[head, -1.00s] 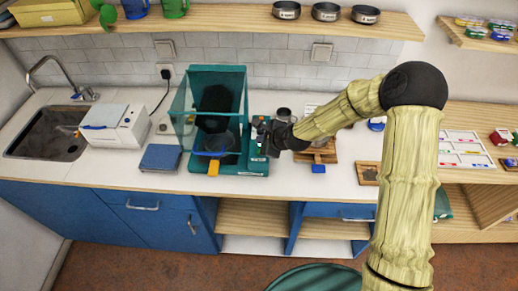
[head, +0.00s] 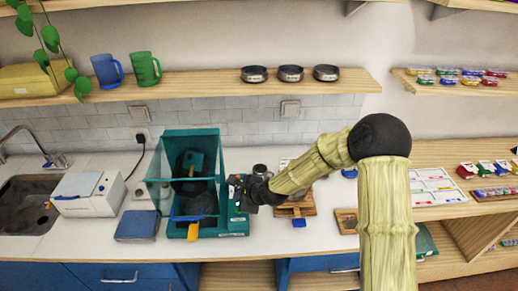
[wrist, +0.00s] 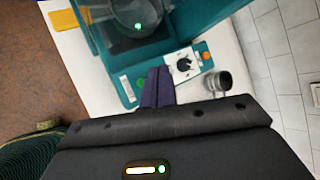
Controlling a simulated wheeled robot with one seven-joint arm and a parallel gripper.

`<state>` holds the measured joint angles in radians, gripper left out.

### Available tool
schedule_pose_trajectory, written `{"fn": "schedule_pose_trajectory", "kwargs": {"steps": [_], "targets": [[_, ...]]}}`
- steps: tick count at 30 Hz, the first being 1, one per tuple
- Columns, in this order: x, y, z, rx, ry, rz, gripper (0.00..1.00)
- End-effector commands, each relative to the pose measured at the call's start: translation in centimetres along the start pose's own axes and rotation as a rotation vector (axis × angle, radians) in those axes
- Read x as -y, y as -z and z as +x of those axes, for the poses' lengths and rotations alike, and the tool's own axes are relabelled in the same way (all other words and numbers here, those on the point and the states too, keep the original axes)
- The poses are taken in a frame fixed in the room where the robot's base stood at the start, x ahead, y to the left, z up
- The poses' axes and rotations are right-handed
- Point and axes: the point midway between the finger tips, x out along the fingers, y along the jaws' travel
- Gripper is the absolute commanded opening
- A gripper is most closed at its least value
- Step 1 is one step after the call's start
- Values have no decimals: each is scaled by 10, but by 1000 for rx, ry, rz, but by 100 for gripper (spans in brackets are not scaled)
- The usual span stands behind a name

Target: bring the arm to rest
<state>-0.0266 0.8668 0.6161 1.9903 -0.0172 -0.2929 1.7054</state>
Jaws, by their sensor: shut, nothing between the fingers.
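My gripper (head: 238,192) is at the right side of a teal open-framed machine (head: 192,134) on the white counter. In the wrist view its two dark purple fingers (wrist: 157,80) are together with nothing between them. They lie over the machine's teal base, beside a white panel with a black knob (wrist: 184,65). I cannot tell whether the fingertips touch the base. My arm reaches in from the right, bent at a black elbow joint.
A small metal cup (wrist: 219,82) stands just right of my fingers in the wrist view. Wooden stands (head: 295,206) lie under my forearm. A shelf (head: 200,84) with mugs and bowls runs above.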

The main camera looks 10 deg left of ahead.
Motion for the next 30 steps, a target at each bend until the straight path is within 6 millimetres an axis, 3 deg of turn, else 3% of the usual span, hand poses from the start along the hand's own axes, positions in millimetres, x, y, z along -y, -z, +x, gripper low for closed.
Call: {"fn": "schedule_pose_trajectory", "kwargs": {"steps": [5,8,11,21,30], "targets": [[0,5,-6,-16,-7,-41,0],[-1,16,-22,-57,-29,-148,0],[-4,36,-51,-121,-73,-318,0],[-28,109,-184,-314,-335,-903,0],[-78,144,-304,-325,-600,-1264,0]]}}
